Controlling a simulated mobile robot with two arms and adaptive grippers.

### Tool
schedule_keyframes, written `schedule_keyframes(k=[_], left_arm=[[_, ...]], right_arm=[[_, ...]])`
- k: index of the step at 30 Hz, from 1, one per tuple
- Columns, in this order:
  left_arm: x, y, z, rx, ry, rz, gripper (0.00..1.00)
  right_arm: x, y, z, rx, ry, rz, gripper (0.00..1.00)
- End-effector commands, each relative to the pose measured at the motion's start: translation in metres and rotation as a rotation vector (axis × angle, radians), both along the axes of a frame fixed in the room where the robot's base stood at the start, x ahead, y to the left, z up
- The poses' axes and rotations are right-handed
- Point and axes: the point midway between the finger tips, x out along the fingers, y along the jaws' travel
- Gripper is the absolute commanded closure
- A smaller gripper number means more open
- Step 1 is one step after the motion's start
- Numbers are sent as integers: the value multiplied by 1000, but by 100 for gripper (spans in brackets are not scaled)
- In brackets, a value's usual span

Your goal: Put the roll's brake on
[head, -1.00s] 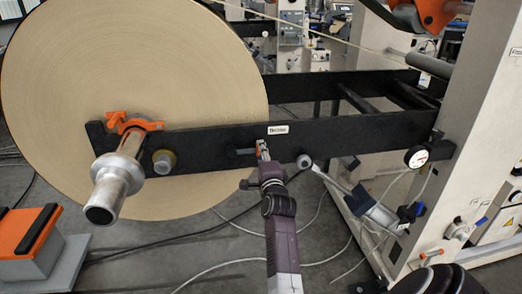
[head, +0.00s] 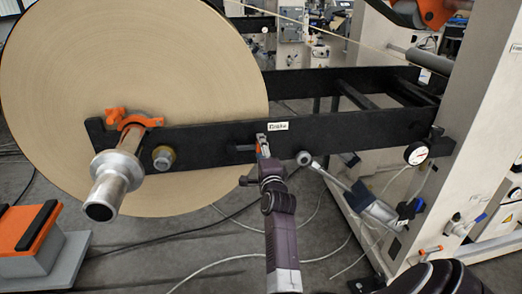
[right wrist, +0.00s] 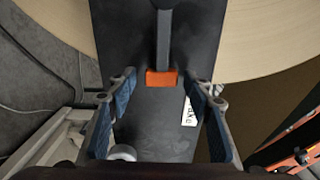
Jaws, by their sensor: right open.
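The brake lever (right wrist: 163,40) is a dark bar with an orange end (right wrist: 160,78) on the black side beam, beside a white label (head: 278,127) that appears to read "Brake". In the right wrist view the orange end sits between the two blue-padded fingers of my right gripper (right wrist: 162,100), with a gap on each side. The fingers are open. In the head view my right gripper (head: 266,160) is at the beam's face and largely hides the lever. The large kraft roll (head: 120,75) sits on its shaft to the left. My left gripper is out of view.
The black beam (head: 350,132) runs from the roll to the grey machine frame (head: 485,110). A cylinder (head: 365,200) with a rod joins the beam right of my gripper. A silver shaft end (head: 112,185) juts out at left. Cables lie on the floor.

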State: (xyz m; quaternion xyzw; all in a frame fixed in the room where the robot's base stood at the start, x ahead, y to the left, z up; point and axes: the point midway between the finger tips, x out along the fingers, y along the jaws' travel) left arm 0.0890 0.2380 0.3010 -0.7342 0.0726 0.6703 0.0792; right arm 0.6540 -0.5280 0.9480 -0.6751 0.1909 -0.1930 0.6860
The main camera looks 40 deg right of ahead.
Motion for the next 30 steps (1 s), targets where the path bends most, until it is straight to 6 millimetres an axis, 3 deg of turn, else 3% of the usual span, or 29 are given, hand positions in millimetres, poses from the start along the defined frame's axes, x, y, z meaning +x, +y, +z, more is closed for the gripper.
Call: schedule_keyframes(k=[16,28,30], left_arm=[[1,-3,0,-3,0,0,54],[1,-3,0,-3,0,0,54],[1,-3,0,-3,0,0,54]], right_arm=[[1,0,88,1,-6,0,54],[0,0,99,1,-1,0,54],[0,0,99,1,-1,0,59]])
